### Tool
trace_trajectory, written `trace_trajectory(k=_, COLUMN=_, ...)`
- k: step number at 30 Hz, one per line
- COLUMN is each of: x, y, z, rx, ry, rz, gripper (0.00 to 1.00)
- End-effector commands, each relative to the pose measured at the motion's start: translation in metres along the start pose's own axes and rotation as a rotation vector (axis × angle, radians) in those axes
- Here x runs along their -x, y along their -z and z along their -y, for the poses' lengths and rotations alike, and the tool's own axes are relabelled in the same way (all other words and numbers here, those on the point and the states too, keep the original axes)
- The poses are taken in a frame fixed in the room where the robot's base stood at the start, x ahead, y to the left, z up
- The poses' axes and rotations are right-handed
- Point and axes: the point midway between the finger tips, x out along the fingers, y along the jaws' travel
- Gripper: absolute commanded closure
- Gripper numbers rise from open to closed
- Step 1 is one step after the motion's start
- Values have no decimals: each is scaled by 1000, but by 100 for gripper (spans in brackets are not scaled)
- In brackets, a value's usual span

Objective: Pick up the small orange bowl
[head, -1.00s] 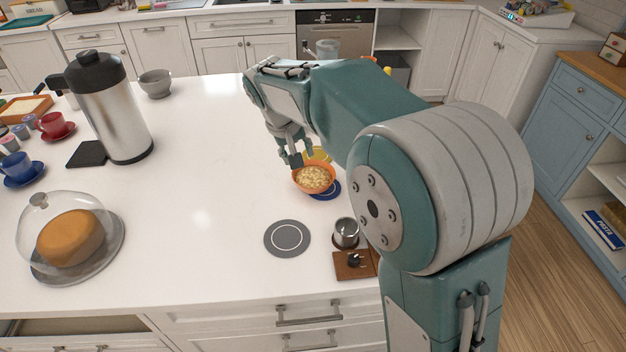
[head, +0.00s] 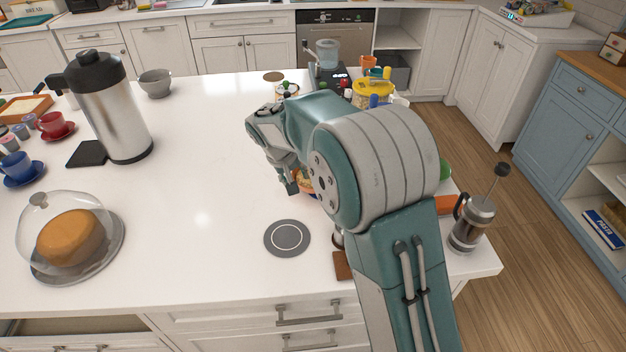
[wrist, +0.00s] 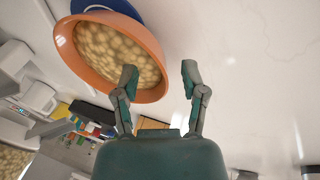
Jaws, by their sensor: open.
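The small orange bowl (wrist: 88,70) holds pale, rounded pieces of food and shows large at the upper left of the wrist view. A dark blue coaster (wrist: 125,8) shows at its edge. In the head view, the bowl (head: 303,182) is mostly hidden behind my arm. My gripper (wrist: 158,75) is open, with nothing held. In the wrist view, its left finger overlaps the bowl near the rim and its right finger is outside over the white counter. I cannot tell whether the left finger touches the bowl. The gripper (head: 293,187) is also at the bowl in the head view.
A grey coaster (head: 287,238) lies nearer on the counter. A French press (head: 472,222) stands at the right edge. The counter's middle is clear.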

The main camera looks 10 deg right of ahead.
Motion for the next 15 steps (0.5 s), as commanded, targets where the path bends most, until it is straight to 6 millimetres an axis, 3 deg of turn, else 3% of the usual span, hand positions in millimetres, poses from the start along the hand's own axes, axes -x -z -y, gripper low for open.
trace_trajectory(k=4, x=-18, y=0, z=0, rx=0, ry=-1, rz=0, gripper=45)
trace_trajectory(k=12, x=-21, y=0, z=0, rx=0, ry=0, rz=-2, gripper=45)
trace_trajectory(k=15, x=-20, y=0, z=0, rx=0, ry=0, rz=-2, gripper=89)
